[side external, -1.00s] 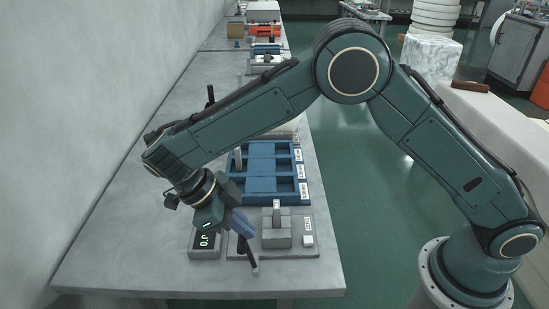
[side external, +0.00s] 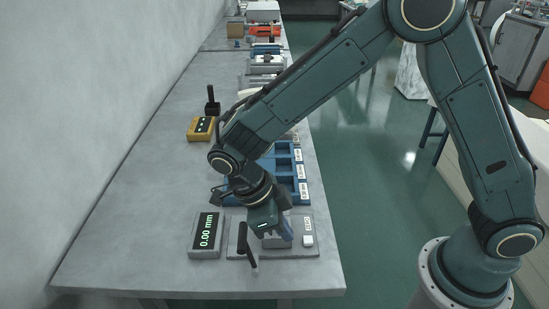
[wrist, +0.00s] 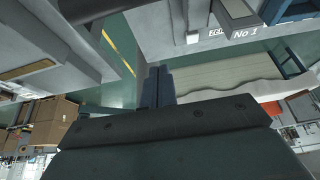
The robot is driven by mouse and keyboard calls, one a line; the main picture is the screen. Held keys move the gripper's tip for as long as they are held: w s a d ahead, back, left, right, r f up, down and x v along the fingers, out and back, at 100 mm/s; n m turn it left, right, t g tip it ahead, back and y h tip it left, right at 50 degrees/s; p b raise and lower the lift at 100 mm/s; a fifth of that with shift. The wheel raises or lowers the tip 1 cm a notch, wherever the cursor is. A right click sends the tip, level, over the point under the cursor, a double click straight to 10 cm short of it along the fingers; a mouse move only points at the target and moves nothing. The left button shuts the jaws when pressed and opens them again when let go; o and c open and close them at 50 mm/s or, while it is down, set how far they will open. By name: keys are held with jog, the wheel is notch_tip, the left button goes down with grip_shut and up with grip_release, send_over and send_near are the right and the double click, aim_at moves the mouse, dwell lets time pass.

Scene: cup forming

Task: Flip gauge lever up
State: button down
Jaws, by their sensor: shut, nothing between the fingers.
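The gauge lever (side external: 247,243) is a black bar at the left front corner of a grey base plate (side external: 285,253). A display (side external: 206,235) left of the plate reads 0.00 mm in green. The arm partly hides the block. In the wrist view, my blue fingers (wrist: 157,86) are together with nothing between them. I cannot make out the lever in that view.
A white button (side external: 308,240) sits at the plate's right. A blue tray (side external: 303,188) with compartments lies behind the gripper. The left part of the table (side external: 145,210) is clear.

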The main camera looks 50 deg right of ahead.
jog(key=shift+s+d+f+t+y, duration=1.9)
jog(key=shift+s+d+f, duration=0.35)
jog(key=shift+s+d, duration=0.5)
jog(key=s+d+r+n+t, duration=0.1)
jog(key=d+r+n, duration=0.2)
jog(key=r+n, duration=0.3)
jog(key=s+d+r+n+t, duration=0.1)
jog(key=d+r+n, duration=0.2)
jog(key=r+n, duration=0.4)
notch_tip(320, 180, up, 6)
jog(key=shift+s+d+f+n+t, duration=0.2)
jog(key=shift+d+f+n+t, duration=0.1)
jog(key=shift+t, duration=0.1)
jog(key=shift+r, duration=0.15)
